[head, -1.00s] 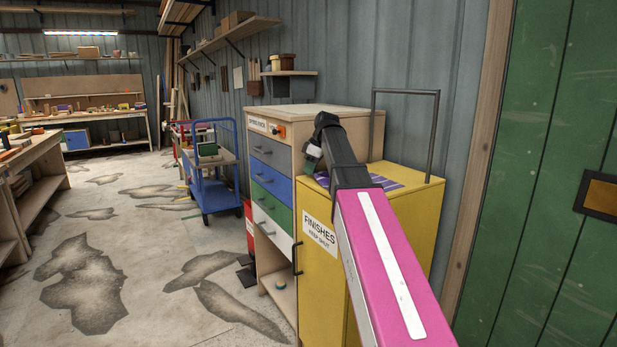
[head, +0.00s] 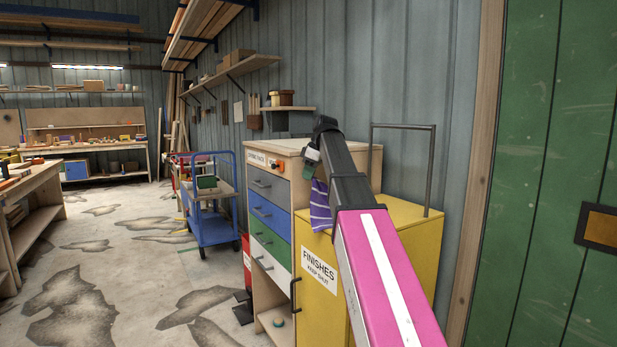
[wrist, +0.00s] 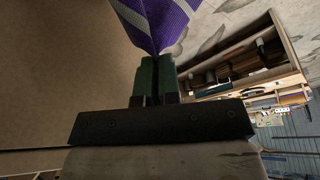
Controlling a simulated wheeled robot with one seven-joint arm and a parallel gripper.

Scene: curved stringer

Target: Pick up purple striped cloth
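The purple striped cloth (head: 321,205) hangs below my gripper (head: 310,165) in the head view, above the yellow cabinet (head: 405,245). It is purple with pale stripes, and my arm hides part of it. In the wrist view the two green fingertips (wrist: 156,76) of my gripper are close together. They pinch the gathered end of the cloth (wrist: 155,22), which spreads out away from them.
The drawer cabinet (head: 272,212) stands left of the yellow cabinet, which has a tall metal handle (head: 433,165) above its top. A blue cart (head: 213,195) stands farther left. The floor left of the drawers is open. A green door (head: 545,120) is at right.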

